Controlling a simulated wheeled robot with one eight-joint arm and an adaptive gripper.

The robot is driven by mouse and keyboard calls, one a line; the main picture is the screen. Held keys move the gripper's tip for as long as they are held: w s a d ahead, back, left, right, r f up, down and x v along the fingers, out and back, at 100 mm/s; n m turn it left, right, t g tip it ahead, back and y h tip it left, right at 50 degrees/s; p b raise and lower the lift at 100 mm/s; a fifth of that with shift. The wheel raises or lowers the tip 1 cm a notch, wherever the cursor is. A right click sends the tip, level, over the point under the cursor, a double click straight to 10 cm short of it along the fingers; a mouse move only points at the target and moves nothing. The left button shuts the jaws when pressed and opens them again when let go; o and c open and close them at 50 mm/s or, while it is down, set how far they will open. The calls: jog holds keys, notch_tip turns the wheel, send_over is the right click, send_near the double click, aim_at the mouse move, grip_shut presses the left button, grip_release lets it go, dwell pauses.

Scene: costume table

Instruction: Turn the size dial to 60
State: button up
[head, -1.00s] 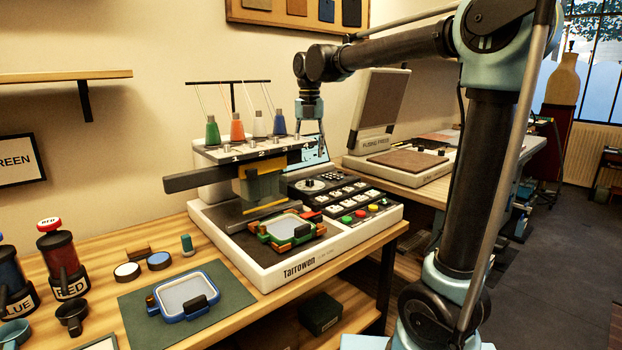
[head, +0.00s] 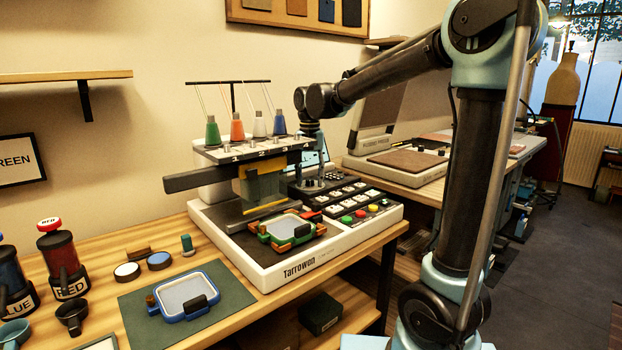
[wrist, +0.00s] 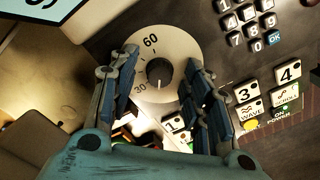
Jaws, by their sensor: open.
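The size dial (wrist: 160,72) is a black knob on a round white plate (wrist: 166,40) marked 30 and 60. In the wrist view the 60 is above the knob and the 30 lower left. A thin light mark shows on the knob's lower part; which number it points to is unclear. My gripper (wrist: 160,60) is open, with one finger on each side of the knob and visible gaps between. In the head view my gripper (head: 316,166) is low over the dial area of the machine's panel, hiding part of it.
The embroidery machine (head: 255,275) carries a green-and-orange hoop (head: 287,230) and thread cones on top. Numbered keys and coloured buttons (head: 360,214) lie close to the dial. The machine's screen (wrist: 40,8) is at the wrist view's upper left. A press (head: 400,170) stands behind.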

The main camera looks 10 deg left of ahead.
grip_shut()
jog(key=shift+d, duration=0.15)
